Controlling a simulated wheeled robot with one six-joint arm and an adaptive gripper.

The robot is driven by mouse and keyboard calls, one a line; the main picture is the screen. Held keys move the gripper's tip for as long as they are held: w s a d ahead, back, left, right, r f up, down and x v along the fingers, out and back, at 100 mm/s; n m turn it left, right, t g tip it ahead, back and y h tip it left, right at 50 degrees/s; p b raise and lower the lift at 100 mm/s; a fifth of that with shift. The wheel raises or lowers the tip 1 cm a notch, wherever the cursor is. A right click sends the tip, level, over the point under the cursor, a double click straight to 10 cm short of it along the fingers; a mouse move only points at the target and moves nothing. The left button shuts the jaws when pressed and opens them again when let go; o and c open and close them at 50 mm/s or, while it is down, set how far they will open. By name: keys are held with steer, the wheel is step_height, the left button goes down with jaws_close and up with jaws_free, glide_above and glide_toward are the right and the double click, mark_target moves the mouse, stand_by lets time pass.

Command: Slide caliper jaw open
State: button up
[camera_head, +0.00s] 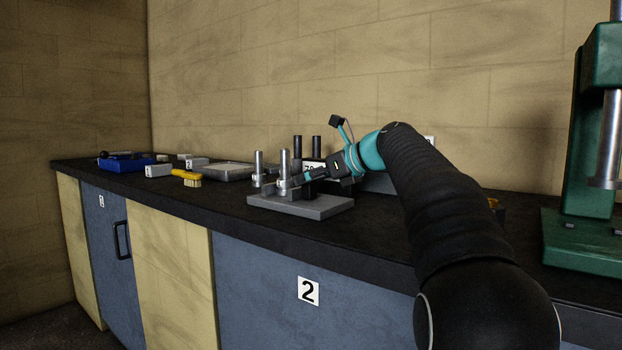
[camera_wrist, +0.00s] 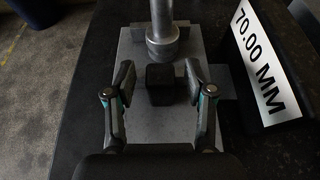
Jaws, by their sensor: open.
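The caliper fixture is a grey metal base plate (camera_head: 315,208) on the dark bench top, with upright steel posts (camera_head: 284,164) on it. It also shows in the wrist view (camera_wrist: 150,127), with one post (camera_wrist: 161,25) at the top. A small black block (camera_wrist: 160,78), perhaps the jaw's handle, stands on the plate. My gripper (camera_wrist: 159,82) is open, with one finger on each side of the block and gaps visible between. In the head view my gripper (camera_head: 311,176) is low over the plate and partly hides the jaw. A sign (camera_wrist: 264,62) reads 70.00 MM.
A green press (camera_head: 592,150) stands at the right. A yellow-handled brush (camera_head: 187,177), a grey tray (camera_head: 226,172), small light blocks (camera_head: 158,171) and a blue tray (camera_head: 125,164) lie to the left. The wall is close behind.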

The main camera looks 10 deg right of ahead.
steer(key=v, duration=1.2)
steer(key=shift+f, duration=0.1)
